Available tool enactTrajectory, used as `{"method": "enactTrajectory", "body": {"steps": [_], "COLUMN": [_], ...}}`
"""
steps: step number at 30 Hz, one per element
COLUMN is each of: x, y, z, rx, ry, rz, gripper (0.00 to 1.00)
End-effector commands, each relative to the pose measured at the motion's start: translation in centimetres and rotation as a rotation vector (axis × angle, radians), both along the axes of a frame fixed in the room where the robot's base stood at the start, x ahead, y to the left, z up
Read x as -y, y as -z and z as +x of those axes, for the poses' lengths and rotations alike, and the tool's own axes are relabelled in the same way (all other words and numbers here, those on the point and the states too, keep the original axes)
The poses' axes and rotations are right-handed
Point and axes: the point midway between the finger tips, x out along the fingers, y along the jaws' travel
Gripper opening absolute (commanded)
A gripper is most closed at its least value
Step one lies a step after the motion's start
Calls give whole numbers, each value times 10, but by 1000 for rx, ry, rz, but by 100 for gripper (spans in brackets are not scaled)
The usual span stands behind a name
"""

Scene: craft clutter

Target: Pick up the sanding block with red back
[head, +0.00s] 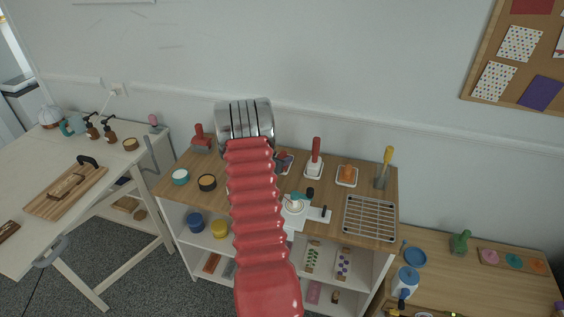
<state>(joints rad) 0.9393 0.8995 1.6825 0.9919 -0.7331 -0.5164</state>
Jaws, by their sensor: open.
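I cannot tell for sure which thing is the sanding block with red back. A red piece with an upright handle and a broad base (202,141) stands at the back left of the wooden-topped shelf unit (180,187). A flat reddish block (211,262) lies on the unit's lower shelf. My gripper (245,116) is a metal end on my red ribbed arm, raised in front of the unit's back edge and the wall. It is open; its fingertips are not clearly seen. My arm hides the middle of the top.
A red-handled tool (315,155), an orange piece (347,171) and a wire rack (369,218) stand on the top's right half. Small pots (207,182) stand at its left. A white table (90,210) is left, a lower wooden desk (490,285) right.

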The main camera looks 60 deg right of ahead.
Motion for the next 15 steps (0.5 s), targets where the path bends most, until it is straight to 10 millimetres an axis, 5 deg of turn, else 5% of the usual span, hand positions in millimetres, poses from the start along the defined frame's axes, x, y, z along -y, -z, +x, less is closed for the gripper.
{"method": "enactTrajectory", "body": {"steps": [9,15], "x": [0,0], "y": [0,0], "z": [0,0], "rx": [0,0], "ry": [0,0], "rz": [0,0], "gripper": [52,38]}}
